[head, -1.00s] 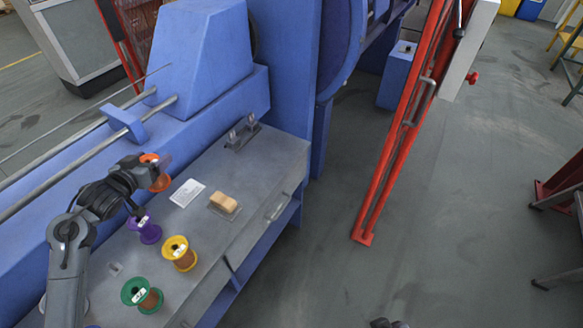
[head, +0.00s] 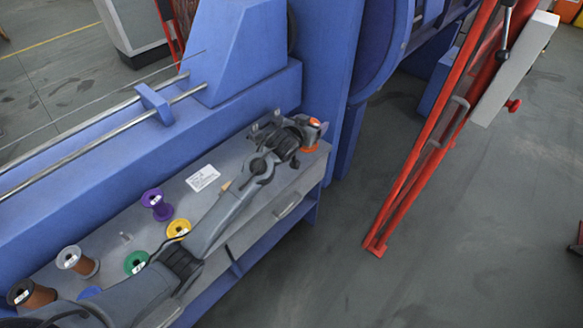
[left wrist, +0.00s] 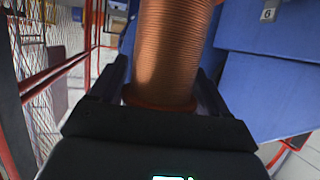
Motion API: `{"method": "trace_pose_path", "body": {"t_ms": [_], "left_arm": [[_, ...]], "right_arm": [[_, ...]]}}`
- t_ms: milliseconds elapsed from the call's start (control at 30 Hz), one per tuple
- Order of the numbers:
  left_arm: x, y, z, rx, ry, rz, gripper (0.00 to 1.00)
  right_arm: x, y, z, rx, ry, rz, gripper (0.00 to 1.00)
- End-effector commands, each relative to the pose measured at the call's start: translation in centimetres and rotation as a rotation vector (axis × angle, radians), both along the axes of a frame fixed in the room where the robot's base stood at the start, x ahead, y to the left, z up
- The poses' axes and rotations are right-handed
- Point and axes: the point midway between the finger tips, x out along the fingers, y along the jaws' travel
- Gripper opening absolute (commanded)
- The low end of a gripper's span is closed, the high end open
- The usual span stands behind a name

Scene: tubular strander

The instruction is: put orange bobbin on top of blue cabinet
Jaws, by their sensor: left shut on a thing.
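The orange bobbin (head: 314,124) is held in my left gripper (head: 304,134), over the far right end of the grey bench top. In the left wrist view the bobbin (left wrist: 166,50) shows copper winding and an orange-red flange between the two fingers. The left gripper (left wrist: 163,85) is shut on it. A low blue cabinet (head: 436,88) stands on the floor beyond the machine, partly hidden behind the blue machine frame and the red guard; its top is hardly visible. My right gripper is not in view.
Purple (head: 157,205), yellow (head: 178,229), green (head: 136,262) and other bobbins stand on the bench (head: 235,160). A red guard frame (head: 425,150) rises right of the blue machine (head: 330,50). The floor between bench and guard is clear.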

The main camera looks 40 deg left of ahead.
Motion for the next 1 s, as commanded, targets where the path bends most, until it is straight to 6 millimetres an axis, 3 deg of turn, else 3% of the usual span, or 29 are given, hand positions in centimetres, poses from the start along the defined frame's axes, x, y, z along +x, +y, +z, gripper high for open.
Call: {"method": "trace_pose_path", "body": {"t_ms": [167,700,1000], "left_arm": [[-0.5,0.2,-1.4,0.001,-0.002,-0.001,0.21],[-0.7,9.3,-7.3,0.002,-0.003,-0.003,0.21],[-0.7,11.2,-8.1,0.001,-0.005,-0.004,0.21]], "right_arm": [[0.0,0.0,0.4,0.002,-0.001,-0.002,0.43],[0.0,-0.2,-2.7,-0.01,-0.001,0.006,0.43],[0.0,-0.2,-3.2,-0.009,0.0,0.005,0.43]]}}
